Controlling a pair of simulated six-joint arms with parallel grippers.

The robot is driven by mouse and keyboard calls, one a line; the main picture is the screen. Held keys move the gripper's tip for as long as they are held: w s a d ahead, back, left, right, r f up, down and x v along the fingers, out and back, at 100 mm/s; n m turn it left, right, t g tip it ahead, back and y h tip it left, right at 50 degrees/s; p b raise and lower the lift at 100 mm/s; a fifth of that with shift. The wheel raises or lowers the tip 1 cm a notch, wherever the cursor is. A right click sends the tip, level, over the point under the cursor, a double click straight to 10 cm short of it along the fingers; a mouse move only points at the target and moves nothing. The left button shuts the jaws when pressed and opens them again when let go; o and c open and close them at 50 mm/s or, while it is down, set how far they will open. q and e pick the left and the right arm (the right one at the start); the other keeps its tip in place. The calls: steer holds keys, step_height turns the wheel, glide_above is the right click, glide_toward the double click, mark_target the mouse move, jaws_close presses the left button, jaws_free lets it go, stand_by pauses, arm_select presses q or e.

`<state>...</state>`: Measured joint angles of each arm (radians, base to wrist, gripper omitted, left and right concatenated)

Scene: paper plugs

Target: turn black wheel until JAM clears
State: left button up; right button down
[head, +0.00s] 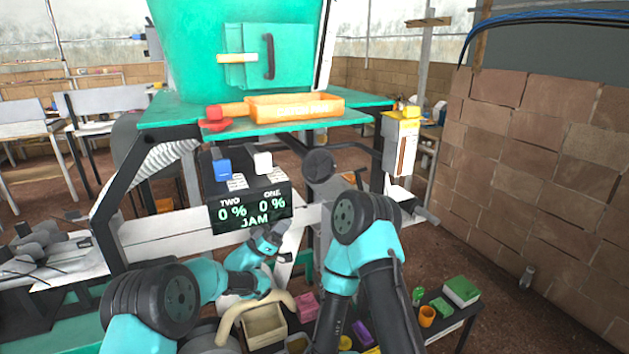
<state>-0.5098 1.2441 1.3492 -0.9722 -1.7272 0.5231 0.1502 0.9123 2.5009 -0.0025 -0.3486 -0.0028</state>
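A black wheel (318,164), seen as a dark round disc, sits on the machine frame to the right of the display.
A blue button (222,169) and a white button (262,162) stand above the display. An orange tray (295,107) lies on the green shelf above. A beige bin (264,326) and small colored containers, including an orange cup (427,316), stand low in front. A brick wall (550,170) is at right.

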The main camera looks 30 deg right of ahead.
mark_target(315, 183)
arm_select(q)
steer(key=x, duration=1.4)
steer(key=shift+d+r, duration=0.15)
steer(key=shift+d, duration=0.1)
jaws_close()
steer(key=shift+d, duration=0.1)
